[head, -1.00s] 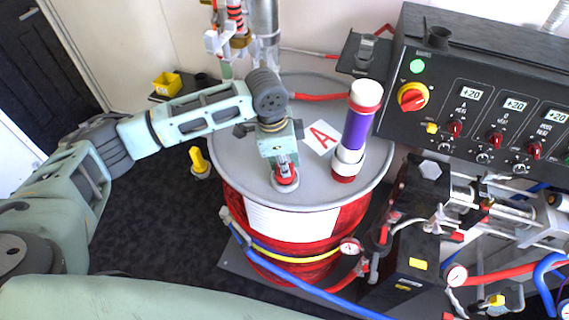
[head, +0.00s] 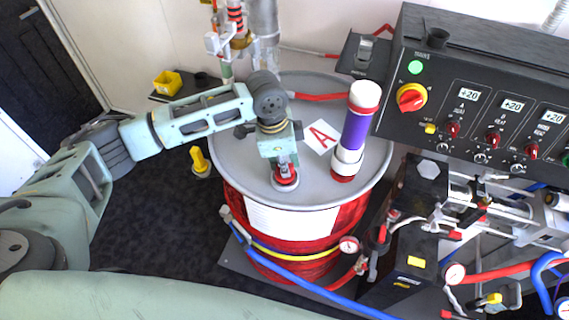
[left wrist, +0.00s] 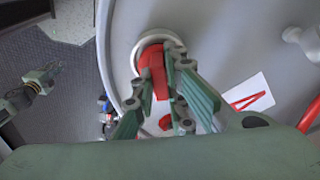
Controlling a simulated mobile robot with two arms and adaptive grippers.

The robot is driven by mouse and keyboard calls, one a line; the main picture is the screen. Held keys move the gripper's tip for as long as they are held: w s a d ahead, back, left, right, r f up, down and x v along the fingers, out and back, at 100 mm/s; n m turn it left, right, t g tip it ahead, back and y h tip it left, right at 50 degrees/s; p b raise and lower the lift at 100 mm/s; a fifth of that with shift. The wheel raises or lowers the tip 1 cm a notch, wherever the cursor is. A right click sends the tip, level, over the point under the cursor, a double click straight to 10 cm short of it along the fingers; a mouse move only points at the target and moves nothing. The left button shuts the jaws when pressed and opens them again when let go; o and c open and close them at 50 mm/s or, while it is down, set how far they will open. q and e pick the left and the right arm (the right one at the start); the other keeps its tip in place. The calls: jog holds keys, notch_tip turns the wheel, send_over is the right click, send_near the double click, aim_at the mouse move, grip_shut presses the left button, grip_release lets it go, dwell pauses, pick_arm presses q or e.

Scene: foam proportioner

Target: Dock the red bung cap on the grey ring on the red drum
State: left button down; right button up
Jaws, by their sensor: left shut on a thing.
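The red bung cap (head: 285,179) is at the grey ring (head: 278,187) near the front edge of the red drum's grey lid (head: 222,150). My left gripper (head: 285,172) points down over the ring, shut on the cap. In the left wrist view the red cap (left wrist: 156,68) shows between the fingers (left wrist: 164,82), with the grey ring (left wrist: 137,48) curving around its far side. The cap looks low, within the ring's outline; whether it is fully seated I cannot tell. The red drum (head: 235,205) stands upright.
A black control panel (head: 470,80) and pump machinery stand at right. Hoses (head: 300,285) run around the drum's front.

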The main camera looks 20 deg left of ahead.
aim_at(278, 166)
pick_arm(q)
jog(key=shift+f, duration=0.45)
jog(key=c, duration=2)
grip_release()
jog(key=shift+c, duration=0.2)
jog(key=r+p, duration=0.3)
jog(key=shift+s+a+r, duration=0.1)
jog(key=shift+a+r, duration=0.05)
jog(key=shift+a, duration=0.1)
jog(key=shift+a+r+p, duration=0.2)
jog(key=shift+r+p, duration=0.7)
jog(key=shift+r, duration=0.6)
jog(key=shift+s+a+r, duration=0.1)
jog(key=shift+a+r, duration=0.1)
jog(key=shift+r, duration=0.95)
jog(key=shift+s+a+r, duration=0.1)
jog(key=shift+a+r, duration=0.05)
jog(key=shift+r, duration=1)
